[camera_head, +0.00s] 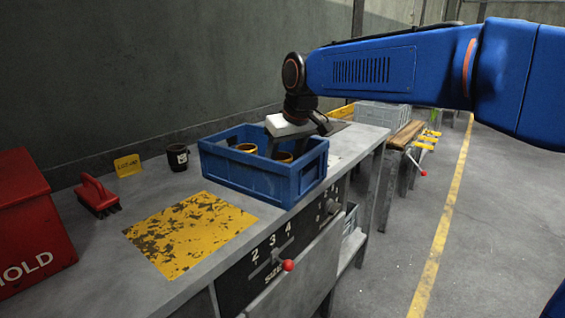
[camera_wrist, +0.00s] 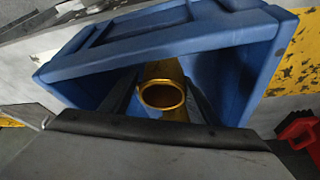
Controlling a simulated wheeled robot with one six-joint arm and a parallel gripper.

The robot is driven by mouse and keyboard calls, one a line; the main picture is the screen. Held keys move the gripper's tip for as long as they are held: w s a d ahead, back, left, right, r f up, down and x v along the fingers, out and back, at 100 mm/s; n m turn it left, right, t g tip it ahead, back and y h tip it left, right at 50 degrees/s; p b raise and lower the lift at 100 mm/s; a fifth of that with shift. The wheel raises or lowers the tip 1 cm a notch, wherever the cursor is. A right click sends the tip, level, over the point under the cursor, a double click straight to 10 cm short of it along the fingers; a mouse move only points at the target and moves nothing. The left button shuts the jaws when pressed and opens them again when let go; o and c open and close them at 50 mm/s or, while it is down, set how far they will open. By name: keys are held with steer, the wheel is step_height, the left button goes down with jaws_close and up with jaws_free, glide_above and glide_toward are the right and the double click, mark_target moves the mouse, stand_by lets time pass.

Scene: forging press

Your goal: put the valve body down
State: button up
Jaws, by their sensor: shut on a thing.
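The valve body (camera_wrist: 163,95) is a golden, hollow part with a round opening, seen in the wrist view between the two dark fingers of my gripper (camera_wrist: 160,100). My gripper is shut on it. In the head view my gripper (camera_head: 300,130) is over the far right side of a blue crate (camera_head: 262,182) on the bench. Two golden rims show inside the crate in the head view, one at the left (camera_head: 246,148) and one at the right (camera_head: 283,157). I cannot tell for sure which of them is held. The crate hides the fingertips in the head view.
A worn yellow patch (camera_head: 190,232) on the bench in front of the crate is bare. A dark mug (camera_head: 177,157), a yellow card (camera_head: 127,166), a red brush (camera_head: 97,196) and a red HOLD box (camera_head: 32,225) stand to the left. A red-knobbed lever (camera_head: 288,265) is on the bench front.

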steer(key=o, duration=1.4)
steer(key=v, duration=1.2)
steer(key=shift+s, duration=0.1)
